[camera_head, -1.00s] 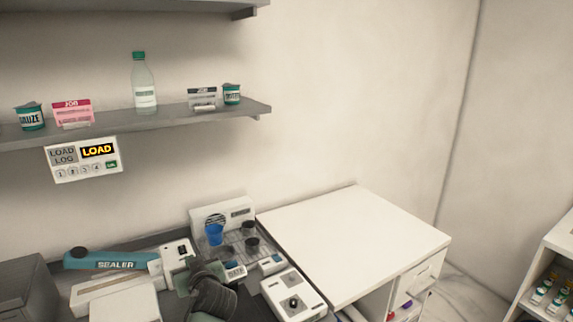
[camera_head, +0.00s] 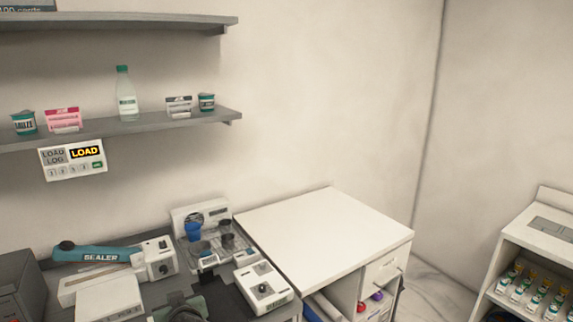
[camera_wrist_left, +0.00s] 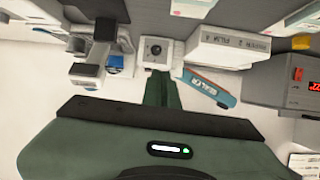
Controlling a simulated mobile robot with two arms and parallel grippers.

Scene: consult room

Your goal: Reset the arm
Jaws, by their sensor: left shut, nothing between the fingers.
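My left arm shows at the bottom edge of the head view as a dark green and black part (camera_head: 182,308), low over the dark counter in front of the sealer and the white machine. In the left wrist view my left gripper (camera_wrist_left: 159,80) is a narrow dark green shape with its fingers together and nothing held between them. My right arm and gripper are in neither view.
The counter holds a blue-topped sealer (camera_head: 98,253), a white machine with a blue cup (camera_head: 193,230) and dark cups, and a white control box (camera_head: 263,289). A bare white cabinet top (camera_head: 325,232) is clear. A shelf (camera_head: 150,124) runs above.

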